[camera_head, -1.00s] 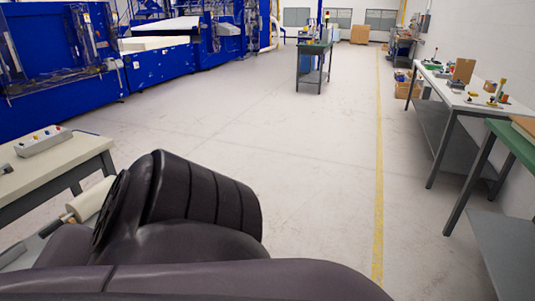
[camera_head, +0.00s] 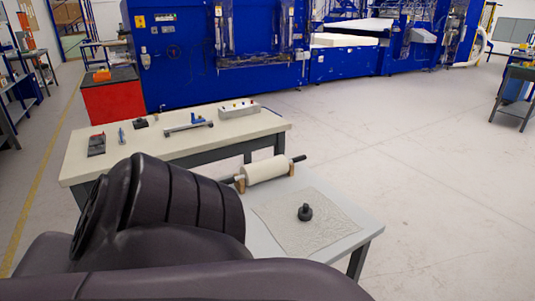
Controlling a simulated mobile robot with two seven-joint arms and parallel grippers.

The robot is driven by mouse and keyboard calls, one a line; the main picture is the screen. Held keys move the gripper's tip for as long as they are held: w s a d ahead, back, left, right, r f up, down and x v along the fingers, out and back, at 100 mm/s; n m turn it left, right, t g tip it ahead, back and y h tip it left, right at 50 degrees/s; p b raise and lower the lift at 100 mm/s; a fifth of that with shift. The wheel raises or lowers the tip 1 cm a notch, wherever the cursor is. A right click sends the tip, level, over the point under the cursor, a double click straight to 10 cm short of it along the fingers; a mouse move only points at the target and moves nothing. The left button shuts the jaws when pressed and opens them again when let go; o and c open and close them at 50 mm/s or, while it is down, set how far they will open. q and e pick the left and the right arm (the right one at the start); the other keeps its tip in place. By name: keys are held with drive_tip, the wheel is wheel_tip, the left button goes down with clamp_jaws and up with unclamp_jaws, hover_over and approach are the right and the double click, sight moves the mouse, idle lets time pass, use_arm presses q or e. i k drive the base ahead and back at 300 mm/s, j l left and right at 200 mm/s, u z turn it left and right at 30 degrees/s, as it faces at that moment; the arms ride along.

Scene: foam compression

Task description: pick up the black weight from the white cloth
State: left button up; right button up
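The black weight (camera_head: 305,212) is a small dark round piece with a knob on top. It stands upright on the white cloth (camera_head: 281,234), a thin wrinkled sheet lying flat on a light grey table (camera_head: 353,239). The weight and the right part of the cloth are clear to see. My dark arm fills the lower left and hides part of this table. No gripper fingers show, so I cannot see either gripper.
A cream roller with dark handles (camera_head: 265,170) rests on wooden supports behind the cloth. A longer table (camera_head: 225,130) behind carries a control box (camera_head: 238,109) and small tools. A red cabinet (camera_head: 107,97) and blue machines (camera_head: 218,50) stand farther back. Open floor lies to the right.

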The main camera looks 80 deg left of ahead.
sight(305, 213)
drive_tip(key=l+u, duration=0.15)
drive_tip(key=u, duration=0.25)
drive_tip(key=k+l+u, duration=0.1)
drive_tip(key=u, duration=0.35)
drive_tip(key=l+u, duration=0.1)
drive_tip(key=u, duration=0.3)
drive_tip(key=k+u, duration=0.15)
drive_tip(key=u, duration=0.25)
drive_tip(key=k+l+u, duration=0.1)
drive_tip(key=u, duration=0.3)
drive_tip(key=i+l, duration=0.85)
drive_tip(key=l, duration=0.2)
